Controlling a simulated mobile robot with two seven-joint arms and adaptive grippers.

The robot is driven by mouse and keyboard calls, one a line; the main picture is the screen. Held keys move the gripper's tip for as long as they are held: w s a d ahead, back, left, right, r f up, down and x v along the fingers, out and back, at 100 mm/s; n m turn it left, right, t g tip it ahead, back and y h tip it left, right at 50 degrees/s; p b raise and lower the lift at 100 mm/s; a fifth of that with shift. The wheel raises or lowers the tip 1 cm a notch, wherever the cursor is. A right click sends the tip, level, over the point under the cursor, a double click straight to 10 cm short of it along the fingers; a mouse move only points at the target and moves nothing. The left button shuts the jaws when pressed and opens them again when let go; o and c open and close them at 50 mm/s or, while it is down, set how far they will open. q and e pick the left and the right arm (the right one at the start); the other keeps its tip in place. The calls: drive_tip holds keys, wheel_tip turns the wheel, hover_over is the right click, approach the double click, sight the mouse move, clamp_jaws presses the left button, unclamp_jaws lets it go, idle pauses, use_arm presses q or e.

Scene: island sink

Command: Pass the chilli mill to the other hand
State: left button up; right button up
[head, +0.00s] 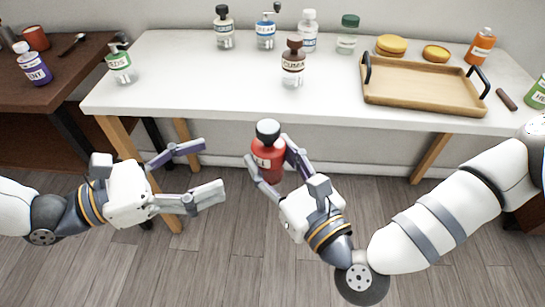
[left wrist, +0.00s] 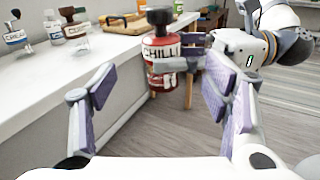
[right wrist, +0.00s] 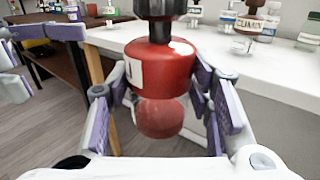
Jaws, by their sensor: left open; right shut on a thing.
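The chilli mill (head: 267,158) is a red bottle with a black top, held upright in the air in front of the white table. My right gripper (head: 268,168) is shut on it, one finger on each side. The mill fills the middle of the right wrist view (right wrist: 162,70). In the left wrist view the mill (left wrist: 160,55), labelled CHILLI, shows beyond my left fingers. My left gripper (head: 212,168) is open and empty to the left of the mill, its fingers pointing toward it with a gap between.
The white table (head: 200,90) behind bears several mills and bottles, including a cumin mill (head: 292,65), and a wooden tray (head: 420,88). A brown table (head: 70,75) stands at the left. The space between my grippers is free, above the wooden floor.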

use_arm(q)
drive_tip(key=s+f+m+g+y, duration=0.2)
drive_tip(key=s+f+m+y, duration=0.25)
drive_tip(key=f, duration=0.45)
drive_tip(key=s+f+m+g+y, duration=0.3)
drive_tip(key=s+f+m, duration=0.2)
drive_tip(key=f, duration=0.5)
use_arm(e)
drive_tip(key=shift+w, duration=0.1)
use_arm(q)
drive_tip(key=s+a+f+m+g+y, duration=0.2)
drive_tip(key=s+a+f+m+y, duration=0.1)
drive_tip(key=s, duration=0.5)
drive_tip(key=s+a+f+m+g+y, duration=0.3)
drive_tip(key=s+a+m+y, duration=0.2)
drive_tip(key=s+m, duration=0.4)
drive_tip(key=shift+s+a+f+m+g, duration=0.3)
drive_tip(key=shift+a+m, duration=0.25)
drive_tip(key=shift+a, duration=0.35)
